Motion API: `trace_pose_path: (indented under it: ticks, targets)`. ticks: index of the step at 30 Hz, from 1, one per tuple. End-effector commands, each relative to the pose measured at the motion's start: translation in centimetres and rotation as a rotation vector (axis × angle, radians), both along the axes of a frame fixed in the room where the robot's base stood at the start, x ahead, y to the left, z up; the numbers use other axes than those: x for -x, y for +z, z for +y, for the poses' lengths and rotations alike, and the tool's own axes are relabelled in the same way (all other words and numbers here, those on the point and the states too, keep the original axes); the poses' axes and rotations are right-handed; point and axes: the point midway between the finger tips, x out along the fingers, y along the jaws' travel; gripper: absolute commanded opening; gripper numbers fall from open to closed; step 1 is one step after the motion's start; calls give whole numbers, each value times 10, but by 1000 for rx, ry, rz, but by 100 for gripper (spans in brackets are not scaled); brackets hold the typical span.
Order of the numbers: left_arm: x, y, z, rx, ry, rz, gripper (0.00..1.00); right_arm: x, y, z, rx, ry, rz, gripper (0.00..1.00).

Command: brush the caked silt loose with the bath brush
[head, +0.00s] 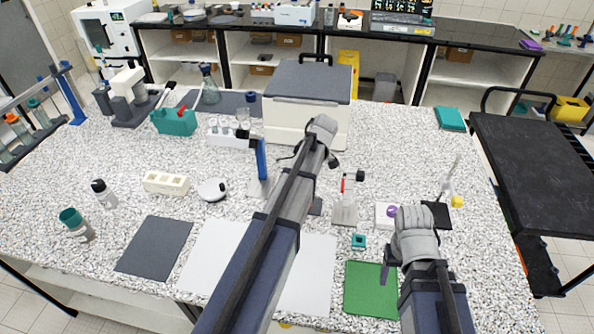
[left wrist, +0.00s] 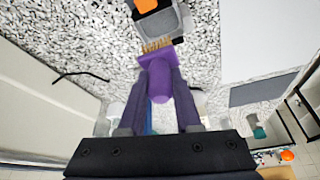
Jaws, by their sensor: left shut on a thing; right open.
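The bath brush (left wrist: 160,80) is purple with a row of tan bristles, seen in the left wrist view. My right gripper (head: 388,268) is open and empty near the green mat (head: 370,290), with one dark finger showing. I cannot make out the caked silt.
A white box-shaped machine with a grey lid (head: 308,100) stands just behind my left wrist. A red-handled stand (head: 345,205), a white block (head: 383,215) and a small teal square (head: 358,240) lie between my arms.

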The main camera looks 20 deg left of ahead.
Motion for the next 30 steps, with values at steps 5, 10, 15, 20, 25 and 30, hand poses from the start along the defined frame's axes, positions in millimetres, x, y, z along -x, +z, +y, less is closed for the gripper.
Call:
trace_pose_path:
  ticks: [5,10,15,20,25,30]
  targets:
    - [0,-19,0,0,-1,-1,0,0,-19,0,1,3,0,68]
    - [0,-39,0,0,-2,0,0,0,-39,0,1,4,0,68]
    - [0,-58,0,0,-2,0,0,0,-58,0,1,3,0,68]
    - [0,-74,0,0,-2,0,0,0,-74,0,1,2,0,68]
    - [0,-81,0,0,-2,0,0,0,-81,0,1,1,0,68]
    - [0,-81,0,0,-2,0,0,0,-81,0,1,1,0,68]
